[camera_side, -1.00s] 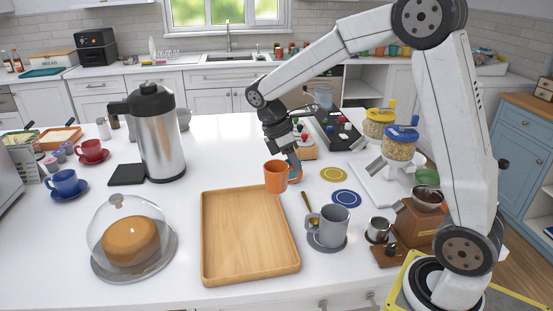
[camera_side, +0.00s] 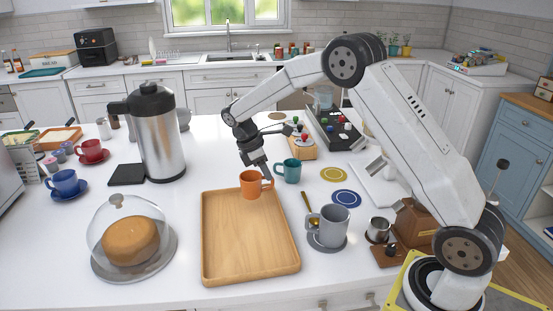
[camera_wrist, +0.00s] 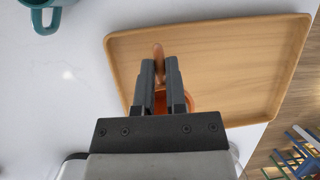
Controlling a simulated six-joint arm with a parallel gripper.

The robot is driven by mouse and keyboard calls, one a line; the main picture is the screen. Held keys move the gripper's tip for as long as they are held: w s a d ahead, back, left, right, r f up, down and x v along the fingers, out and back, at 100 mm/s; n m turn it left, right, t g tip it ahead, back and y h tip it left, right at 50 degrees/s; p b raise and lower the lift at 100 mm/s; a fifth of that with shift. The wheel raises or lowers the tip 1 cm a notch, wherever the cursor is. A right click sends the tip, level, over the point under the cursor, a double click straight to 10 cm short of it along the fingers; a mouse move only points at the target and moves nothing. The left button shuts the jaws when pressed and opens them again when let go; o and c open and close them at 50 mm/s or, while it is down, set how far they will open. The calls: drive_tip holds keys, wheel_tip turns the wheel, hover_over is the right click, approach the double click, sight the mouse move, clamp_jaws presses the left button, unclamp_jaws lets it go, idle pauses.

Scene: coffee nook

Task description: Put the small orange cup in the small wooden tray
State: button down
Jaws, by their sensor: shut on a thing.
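The small orange cup (camera_side: 252,185) is upright at the far edge of the wooden tray (camera_side: 250,270) in the side view. My gripper (camera_side: 265,172) is shut on the cup's handle side, above and behind it. In the wrist view my gripper's fingers (camera_wrist: 161,72) pinch the orange cup (camera_wrist: 178,103), which is mostly hidden behind them. The wooden tray (camera_wrist: 225,50) lies beneath and beyond the fingers there. The tray looks empty. I cannot tell whether the cup touches the tray.
A teal cup (camera_side: 290,170) stands just right of the orange cup. A grey mug (camera_side: 333,226) stands right of the tray. A glass-domed cake (camera_side: 130,240) and a steel jug (camera_side: 160,135) stand left. The tray's middle is clear.

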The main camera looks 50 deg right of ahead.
sight(261, 175)
drive_tip(key=shift+w+f, duration=0.1)
drive_tip(key=shift+w+d+f, duration=0.1)
drive_tip(key=shift+w+f, duration=0.05)
drive_tip(key=shift+f, duration=0.8)
drive_tip(key=shift+w+f, duration=0.1)
drive_tip(key=shift+f, duration=0.8)
drive_tip(key=shift+f, duration=0.15)
drive_tip(key=c, duration=0.7)
unclamp_jaws()
drive_tip(key=v, duration=1.2)
drive_tip(key=shift+s, duration=0.1)
